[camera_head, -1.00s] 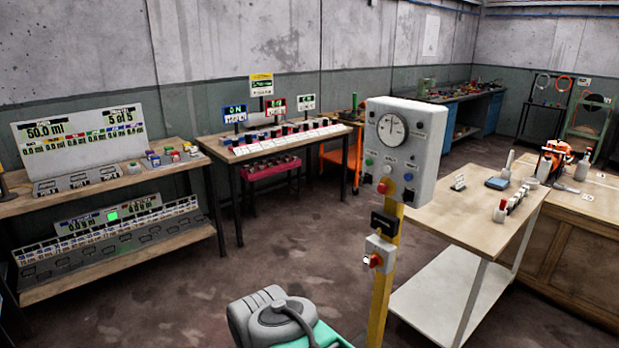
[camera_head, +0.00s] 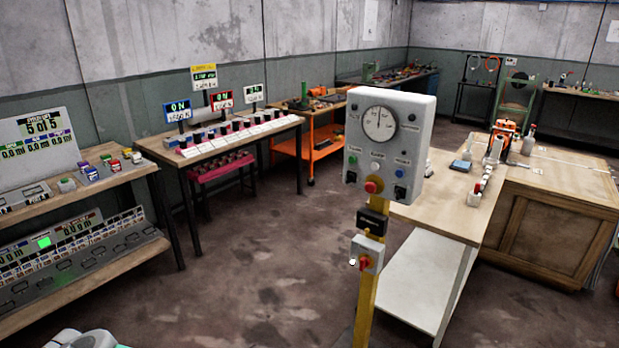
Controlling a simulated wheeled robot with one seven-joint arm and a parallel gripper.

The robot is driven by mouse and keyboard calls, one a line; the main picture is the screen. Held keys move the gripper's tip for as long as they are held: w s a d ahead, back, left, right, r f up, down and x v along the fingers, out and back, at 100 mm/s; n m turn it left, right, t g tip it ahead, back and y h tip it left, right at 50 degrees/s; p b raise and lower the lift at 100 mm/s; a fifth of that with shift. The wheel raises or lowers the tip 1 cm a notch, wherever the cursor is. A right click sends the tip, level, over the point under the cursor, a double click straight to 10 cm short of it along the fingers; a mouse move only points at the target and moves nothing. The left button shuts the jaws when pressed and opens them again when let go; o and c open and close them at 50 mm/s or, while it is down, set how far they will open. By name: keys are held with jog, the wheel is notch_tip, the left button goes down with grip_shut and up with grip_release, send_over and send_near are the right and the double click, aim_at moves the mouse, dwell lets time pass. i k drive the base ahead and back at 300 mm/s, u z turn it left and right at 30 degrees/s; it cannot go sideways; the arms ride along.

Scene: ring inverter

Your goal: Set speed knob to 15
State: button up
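A grey control box (camera_head: 388,148) stands on a yellow post (camera_head: 366,290) right of centre. Its front carries a round white dial (camera_head: 380,124) with a dark pointer. Below the dial is a row of small controls: a green one (camera_head: 352,159), a pale middle one (camera_head: 375,166) and a blue one (camera_head: 399,173). A red button (camera_head: 373,187) sits at the bottom of the box. The small labels and any knob setting are too small to read, so I cannot tell which control is the speed knob. My gripper is not in view.
A black unit (camera_head: 372,221) and a small box with a red switch (camera_head: 367,255) are on the post. A wooden-topped cart (camera_head: 440,215) stands close behind at right. Benches line the left and back. Floor (camera_head: 240,270) left of the post is clear.

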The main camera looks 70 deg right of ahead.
aim_at(350, 177)
jog(key=z, duration=0.15)
jog(key=i, duration=0.8)
jog(key=z, duration=1.15)
jog(key=i, duration=0.65)
jog(key=z, duration=0.7)
